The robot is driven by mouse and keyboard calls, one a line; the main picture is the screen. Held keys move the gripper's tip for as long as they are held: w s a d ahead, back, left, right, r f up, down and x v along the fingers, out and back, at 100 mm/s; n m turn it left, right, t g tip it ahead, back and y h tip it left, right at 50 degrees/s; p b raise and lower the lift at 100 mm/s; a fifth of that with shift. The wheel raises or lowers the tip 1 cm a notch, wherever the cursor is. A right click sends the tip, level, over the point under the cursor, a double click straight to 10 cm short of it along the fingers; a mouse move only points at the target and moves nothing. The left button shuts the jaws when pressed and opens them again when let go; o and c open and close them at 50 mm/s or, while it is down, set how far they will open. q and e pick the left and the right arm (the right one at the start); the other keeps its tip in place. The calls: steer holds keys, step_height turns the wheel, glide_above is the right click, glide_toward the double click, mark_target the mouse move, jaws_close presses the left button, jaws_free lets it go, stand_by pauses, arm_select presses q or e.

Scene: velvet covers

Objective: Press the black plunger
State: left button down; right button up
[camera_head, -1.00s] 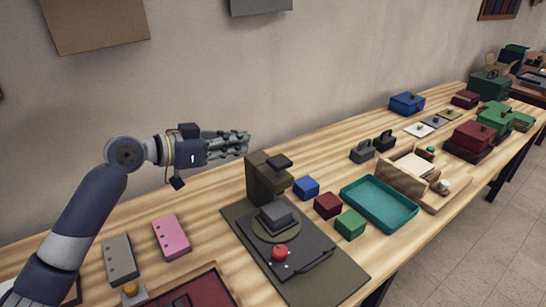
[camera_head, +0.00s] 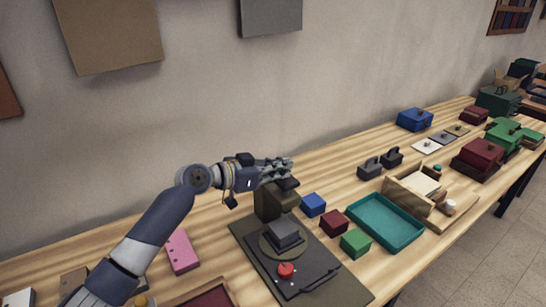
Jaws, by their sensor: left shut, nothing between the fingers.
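The black plunger (camera_head: 287,184) is the dark cap at the top front of an olive press column (camera_head: 268,203). The press stands on a dark base plate (camera_head: 247,238) with a grey block (camera_head: 285,231) on a round pad below the plunger and a red button (camera_head: 286,270) in front. My left gripper (camera_head: 288,168) is shut and empty. Its fingertips appear just above and behind the plunger, overlapping the column's top in the picture. I cannot tell whether they touch it. My right gripper is not in view.
Blue (camera_head: 313,204), dark red (camera_head: 333,222) and green (camera_head: 356,243) blocks lie right of the press. A teal tray (camera_head: 387,222) lies beyond them. The wall rises behind the table.

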mark_target(280, 186)
arm_select(q)
steer(key=shift+f, duration=0.8)
step_height(280, 186, down, 4)
steer(key=b, duration=0.4)
steer(key=shift+s, duration=0.1)
steer(key=shift+r, duration=0.1)
